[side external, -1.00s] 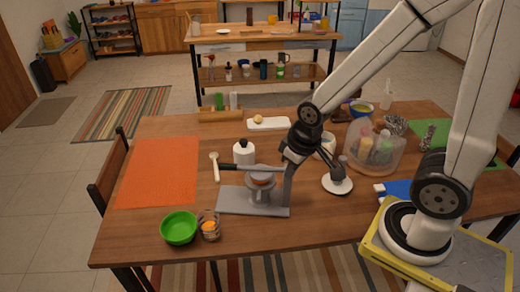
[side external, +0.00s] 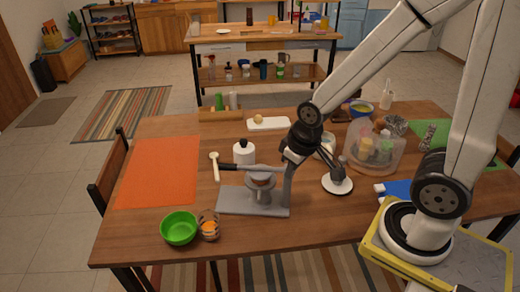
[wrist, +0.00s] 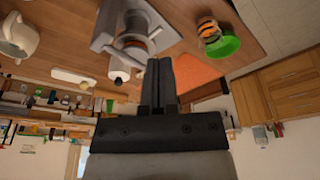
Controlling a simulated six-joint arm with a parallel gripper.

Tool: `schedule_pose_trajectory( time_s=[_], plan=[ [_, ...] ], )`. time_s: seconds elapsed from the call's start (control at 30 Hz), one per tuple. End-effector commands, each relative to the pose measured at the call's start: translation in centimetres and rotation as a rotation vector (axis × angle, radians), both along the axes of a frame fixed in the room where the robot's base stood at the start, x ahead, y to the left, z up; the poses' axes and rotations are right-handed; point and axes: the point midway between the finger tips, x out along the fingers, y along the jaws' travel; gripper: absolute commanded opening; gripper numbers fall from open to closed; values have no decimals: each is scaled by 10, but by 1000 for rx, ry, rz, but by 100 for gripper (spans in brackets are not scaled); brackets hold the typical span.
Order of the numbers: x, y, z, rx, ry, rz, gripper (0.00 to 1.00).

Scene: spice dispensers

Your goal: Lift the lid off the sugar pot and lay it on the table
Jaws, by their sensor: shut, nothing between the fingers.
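A small white pot (side external: 243,154) with a dark knob on top stands behind the grey press; I take it for the sugar pot. Its lid looks seated. It also shows, upside down, in the wrist view (wrist: 118,74). My gripper (wrist: 158,62) is shut and empty, its dark fingers together. In the side view the wrist is above the table, to the right of the press and apart from the pot. The fingertips are hard to make out there.
The grey press (side external: 240,203) with a dark lever stands in front of the pot. A green bowl (side external: 179,228) and a small jar (side external: 209,227) are at front left. A clear bin (side external: 385,160) is at right. The orange mat (side external: 160,172) is bare.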

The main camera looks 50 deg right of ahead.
Motion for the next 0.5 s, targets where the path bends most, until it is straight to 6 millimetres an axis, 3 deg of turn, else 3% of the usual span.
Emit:
schedule_pose_trajectory(
  time_s=[0.13,0.4,0.5],
  plan=[
    [0,0,0,0,0,0,3],
    [0,0,0,0,0,0,87],
    [0,0,0,0,0,0,87]
  ],
)
